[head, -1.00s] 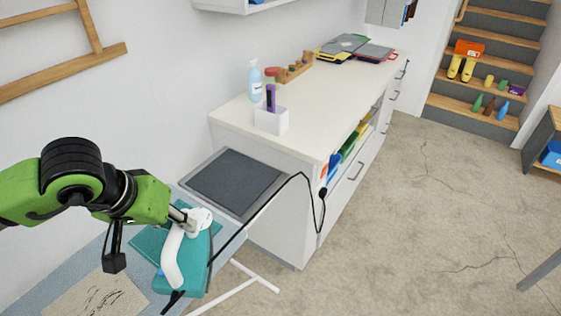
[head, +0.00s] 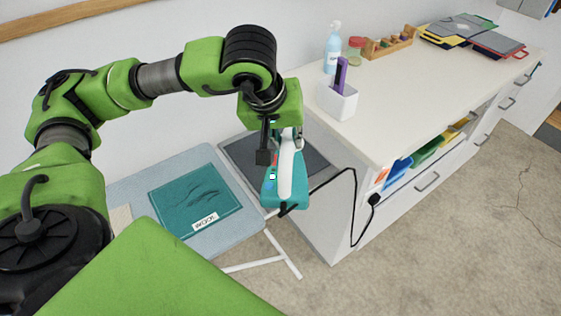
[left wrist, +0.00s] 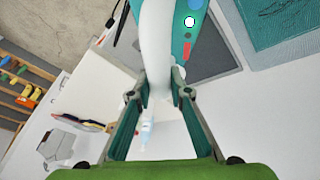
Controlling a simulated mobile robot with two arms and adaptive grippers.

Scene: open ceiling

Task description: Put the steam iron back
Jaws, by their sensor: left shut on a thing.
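The steam iron (head: 286,172) is teal with a white handle. My left gripper (head: 291,132) is shut on its handle. In the left wrist view the fingers of the left gripper (left wrist: 158,88) close on the white handle of the iron (left wrist: 160,38). The iron is over the dark grey rest plate (head: 240,155) at the end of the ironing board (head: 222,228); whether it touches the plate cannot be told. The iron hides part of the plate. My right gripper is out of view.
A black cord runs from the iron to a plug (head: 374,200) on the side of the white cabinet (head: 345,215). A folded teal cloth (head: 195,200) lies on the board. A white holder (head: 338,101) and a pump bottle (head: 333,48) stand on the counter near my arm.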

